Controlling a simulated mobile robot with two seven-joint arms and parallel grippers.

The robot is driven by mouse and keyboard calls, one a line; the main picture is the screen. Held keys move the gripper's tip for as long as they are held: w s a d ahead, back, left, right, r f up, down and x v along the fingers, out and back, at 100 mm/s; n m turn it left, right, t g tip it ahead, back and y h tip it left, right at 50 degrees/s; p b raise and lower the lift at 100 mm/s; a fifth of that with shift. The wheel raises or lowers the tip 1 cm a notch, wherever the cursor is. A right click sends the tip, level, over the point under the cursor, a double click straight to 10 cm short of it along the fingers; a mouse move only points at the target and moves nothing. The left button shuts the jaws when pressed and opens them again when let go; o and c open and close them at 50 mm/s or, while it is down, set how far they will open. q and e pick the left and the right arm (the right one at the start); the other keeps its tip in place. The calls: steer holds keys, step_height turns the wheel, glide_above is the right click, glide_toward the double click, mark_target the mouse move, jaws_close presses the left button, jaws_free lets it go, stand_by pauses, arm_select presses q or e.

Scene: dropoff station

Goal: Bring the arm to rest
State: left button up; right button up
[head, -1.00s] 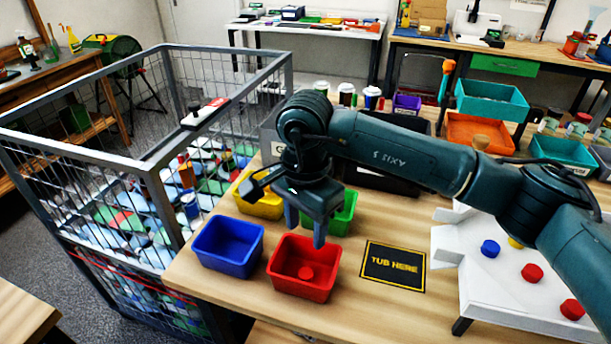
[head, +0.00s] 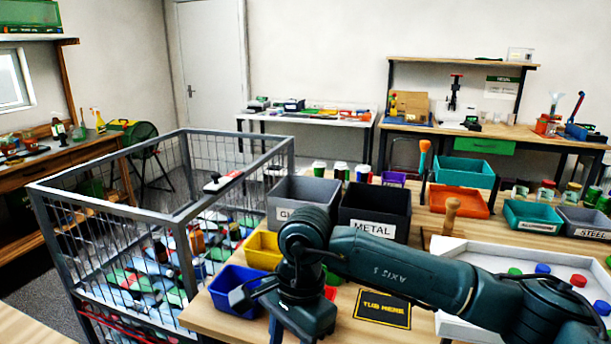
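My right arm (head: 390,268) comes in from the right and reaches across the front of the table. Its gripper (head: 296,326) points down at the bottom edge of the head view. The fingertips are cut off or hidden, so I cannot tell whether it is open or shut, and I see nothing held. The arm and gripper cover most of the red tub (head: 331,293) and the green tub behind it. My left gripper is not in view.
A blue tub (head: 232,285) and a yellow tub (head: 262,250) stand left of the arm. A TUB HERE mat (head: 383,309) lies empty. The METAL bin (head: 374,212) stands behind the arm. A wire cage (head: 110,212) stands at left. A white tray (head: 480,257) holds caps.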

steer(key=s+a+m+g+y, duration=0.2)
steer(key=s+a+g+y, duration=0.35)
steer(key=s+a, duration=0.2)
steer(key=s+a+r+m+y, duration=0.35)
steer(key=r+m+y, duration=0.25)
steer(key=m+y, duration=0.3)
steer(key=w+d+f+m+t+y, duration=0.15)
steer(key=w+d+m+t, duration=0.3)
steer(key=m+t, duration=0.7)
steer(key=w+d+r+m+t+y, duration=0.15)
steer(key=w+d+m+t, duration=0.4)
steer(key=m, duration=0.85)
steer(key=w+d+f+m+t+h+p, duration=0.1)
steer(key=d+f+m+t+h, duration=0.7)
steer(key=f+m, duration=0.4)
steer(key=s+d+f+m+g+h, duration=0.3)
steer(key=s+d+f+m+g, duration=0.1)
steer(key=f, duration=0.4)
steer(key=s+d+f+m+g+h, duration=0.4)
steer(key=s+d+f+m, duration=0.1)
steer(key=s+f+m, duration=0.2)
steer(key=shift+s+d+f, duration=0.3)
steer(key=shift+d+f, duration=0.05)
steer(key=shift+m+h, duration=0.25)
steer(key=shift+c, duration=0.5)
